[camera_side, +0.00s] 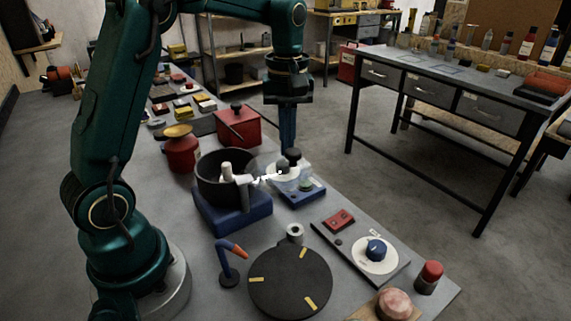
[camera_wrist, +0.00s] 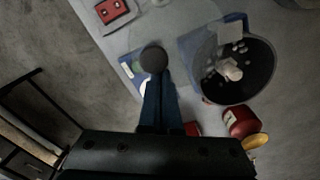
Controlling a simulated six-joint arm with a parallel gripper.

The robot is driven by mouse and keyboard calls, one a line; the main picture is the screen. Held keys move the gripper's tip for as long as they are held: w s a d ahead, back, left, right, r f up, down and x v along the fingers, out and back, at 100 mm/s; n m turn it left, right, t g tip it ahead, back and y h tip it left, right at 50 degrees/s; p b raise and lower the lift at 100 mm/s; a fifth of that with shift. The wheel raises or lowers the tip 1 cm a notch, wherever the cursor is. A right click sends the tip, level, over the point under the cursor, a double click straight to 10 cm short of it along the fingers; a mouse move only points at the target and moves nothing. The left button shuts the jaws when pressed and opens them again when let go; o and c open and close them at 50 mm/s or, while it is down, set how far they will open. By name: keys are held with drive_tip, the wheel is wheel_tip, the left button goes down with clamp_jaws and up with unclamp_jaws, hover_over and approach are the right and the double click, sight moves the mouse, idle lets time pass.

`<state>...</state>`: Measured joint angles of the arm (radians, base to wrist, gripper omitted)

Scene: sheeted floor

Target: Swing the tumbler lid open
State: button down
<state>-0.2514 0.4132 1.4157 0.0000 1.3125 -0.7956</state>
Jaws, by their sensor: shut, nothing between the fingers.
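The tumbler is a dark round bowl (camera_side: 208,180) on a blue base (camera_side: 235,216); the wrist view shows its open top with white bits inside (camera_wrist: 265,83). A see-through disc, apparently the lid (camera_side: 283,173), lies out to the right of the bowl, with a white link between them; it shows faintly in the wrist view (camera_wrist: 185,18). A dark round knob (camera_side: 293,155) stands by the disc, and it shows at my fingertips in the wrist view (camera_wrist: 153,59). My gripper (camera_side: 288,146) points down, shut and empty, at the knob; I cannot tell whether they touch.
A blue-based item (camera_side: 313,194) sits beneath the disc. A red box (camera_side: 238,128) and a red canister with a yellow top (camera_side: 182,153) stand behind the bowl. A black turntable (camera_side: 290,290) and a dial panel (camera_side: 350,269) lie in front.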

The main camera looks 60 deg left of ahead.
sight(299, 155)
drive_tip(key=shift+d, duration=0.25)
drive_tip(key=shift+d, duration=0.95)
drive_tip(key=shift+s+d, duration=0.1)
drive_tip(key=shift+d, duration=0.05)
drive_tip(key=shift+s+d, duration=0.15)
drive_tip(key=shift+d, duration=0.6)
drive_tip(key=shift+a, duration=0.1)
drive_tip(key=shift+w+a, duration=0.4)
drive_tip(key=shift+a, duration=0.15)
drive_tip(key=shift+r, duration=3.5)
